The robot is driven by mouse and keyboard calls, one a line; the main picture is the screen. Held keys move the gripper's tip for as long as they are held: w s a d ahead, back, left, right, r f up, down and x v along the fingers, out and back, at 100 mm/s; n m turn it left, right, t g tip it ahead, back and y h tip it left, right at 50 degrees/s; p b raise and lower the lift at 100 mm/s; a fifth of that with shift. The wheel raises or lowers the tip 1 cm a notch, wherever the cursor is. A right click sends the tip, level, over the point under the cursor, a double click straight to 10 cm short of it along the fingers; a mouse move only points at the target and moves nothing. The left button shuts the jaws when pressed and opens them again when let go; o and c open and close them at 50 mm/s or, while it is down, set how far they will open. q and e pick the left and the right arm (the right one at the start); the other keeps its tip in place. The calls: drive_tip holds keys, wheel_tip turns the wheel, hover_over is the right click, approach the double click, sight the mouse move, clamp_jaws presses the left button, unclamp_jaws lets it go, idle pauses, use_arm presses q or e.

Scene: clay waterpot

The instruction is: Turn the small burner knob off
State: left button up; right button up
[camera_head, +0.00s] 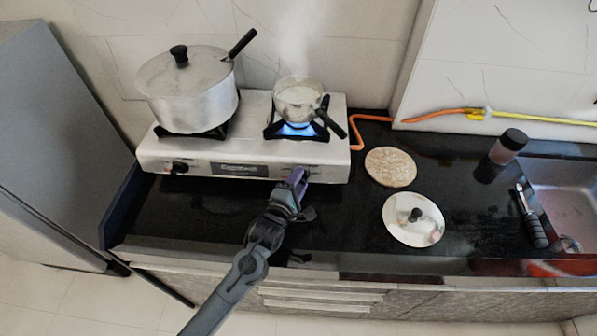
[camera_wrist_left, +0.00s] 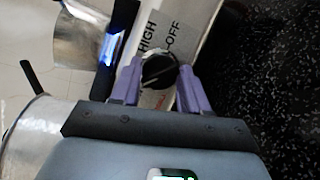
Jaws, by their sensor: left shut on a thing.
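The small burner knob (camera_wrist_left: 158,71) is black and round, on the front panel of the white two-burner stove (camera_head: 225,167). "HIGH" and "OFF" are printed beside it. My left gripper (camera_head: 298,180) is at the right part of the stove front. In the left wrist view its purple fingers (camera_wrist_left: 157,84) stand on both sides of the knob, shut on it. In the head view the gripper hides most of the knob. A blue flame (camera_head: 297,129) burns under the small steaming pan (camera_head: 298,97) on the right burner. My right gripper is not in view.
A large lidded pot (camera_head: 190,98) stands on the left burner, above the other knob (camera_head: 180,167). An orange hose (camera_head: 357,125) runs behind. A sink (camera_head: 570,195) is at right.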

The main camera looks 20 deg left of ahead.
use_arm(q)
drive_tip(key=m+g+y+p, duration=0.1)
drive_tip(key=m+g+p, duration=0.1)
drive_tip(key=m+p, duration=0.4)
drive_tip(key=m+g+y+p, duration=0.2)
drive_tip(key=m+p, duration=0.5)
drive_tip(key=m+g+y+p, duration=0.1)
drive_tip(key=m+y+p, duration=0.1)
drive_tip(key=m+p, duration=0.4)
drive_tip(key=shift+w+d+r+m+g+p, duration=0.2)
drive_tip(key=shift+d+r+m+g+p, duration=0.15)
drive_tip(key=shift+p, duration=0.35)
drive_tip(key=shift+f+m+y, duration=0.15)
drive_tip(key=shift+m+y, duration=0.75)
drive_tip(key=shift+m, duration=0.45)
drive_tip(key=shift+b, duration=0.3)
drive_tip(key=o, duration=1.1)
drive_tip(key=shift+c, duration=0.2)
drive_tip(key=shift+r, duration=0.2)
